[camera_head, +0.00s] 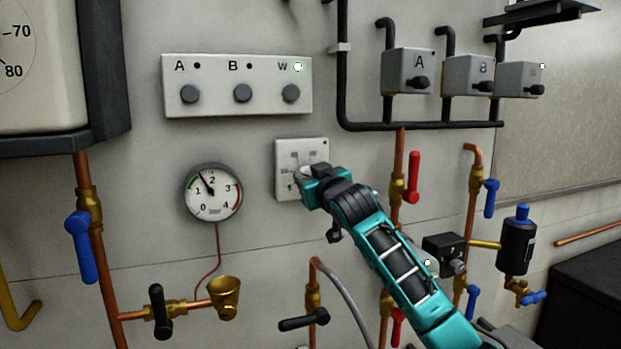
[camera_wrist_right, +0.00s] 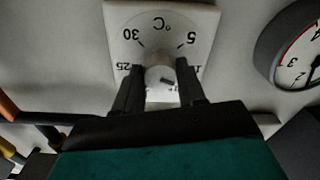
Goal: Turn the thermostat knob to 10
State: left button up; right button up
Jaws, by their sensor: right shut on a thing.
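The thermostat is a square white plate in the head view (camera_head: 288,152) with a round dial, shown upside down in the right wrist view (camera_wrist_right: 117,25). Its dial reads 30, °C and 5, with 25 and another number partly covered by the fingers. The pale round thermostat knob (camera_wrist_right: 160,76) is at the dial's centre, with a short dark mark on its face. My right gripper (camera_head: 303,180) is at the plate, its two dark fingers (camera_wrist_right: 161,86) on either side of the knob, shut on it. I cannot tell exactly which number the mark points to. My left gripper is not in view.
A pressure gauge (camera_head: 212,192) hangs left of the thermostat. A panel with three dark knobs (camera_head: 237,101) is above. A red-handled valve (camera_head: 413,178) and copper pipes stand to the right, close to my right arm. A black-handled valve (camera_head: 304,320) is below.

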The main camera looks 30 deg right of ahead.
jog(key=shift+f+n, duration=0.15)
jog(key=shift+n, duration=0.95)
jog(key=o, duration=1.1)
jog(key=shift+c, duration=0.2)
jog(key=b+v, duration=0.1)
jog(key=v, duration=1.2)
jog(key=shift+b, duration=0.4)
jog(key=shift+w, duration=0.1)
